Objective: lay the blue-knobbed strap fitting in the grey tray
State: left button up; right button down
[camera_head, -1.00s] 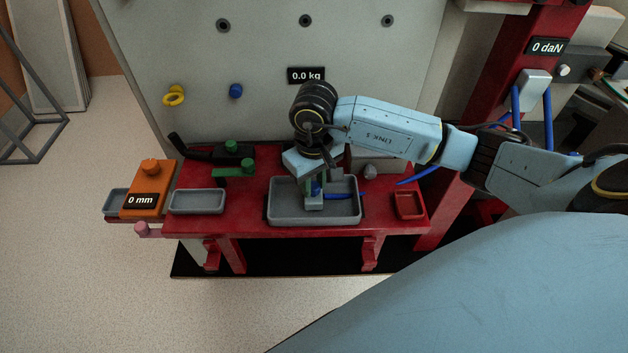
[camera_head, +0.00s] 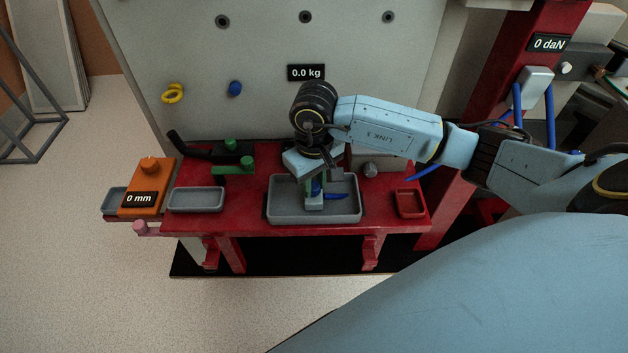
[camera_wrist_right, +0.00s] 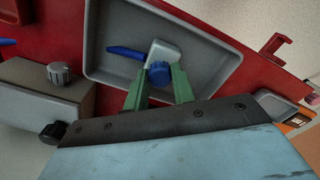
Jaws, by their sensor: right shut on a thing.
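The strap fitting, a light grey block (camera_wrist_right: 164,50) with a blue knob (camera_wrist_right: 159,74) and a short blue strap end (camera_wrist_right: 125,52), shows in the right wrist view. My right gripper (camera_wrist_right: 160,88) is shut on it, its green fingers on either side of the knob. The fitting is inside the outline of the large grey tray (camera_head: 345,212), at or just above its floor; I cannot tell if it touches. In the head view my right gripper (camera_head: 314,188) points down over the tray and partly hides the fitting (camera_head: 313,204). My left gripper is not in view.
A smaller grey tray (camera_head: 196,200) and an orange block (camera_head: 149,187) lie left on the red bench. A small red tray (camera_head: 410,204) stands right. A grey-knobbed box (camera_wrist_right: 40,90) is beside the large tray. Another blue strap end (camera_head: 424,173) is at the bench's right.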

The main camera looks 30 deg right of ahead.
jog(key=c, duration=1.1)
grip_release()
notch_tip(320, 180, up, 13)
jog(key=p, duration=0.3)
jog(key=shift+r, duration=0.15)
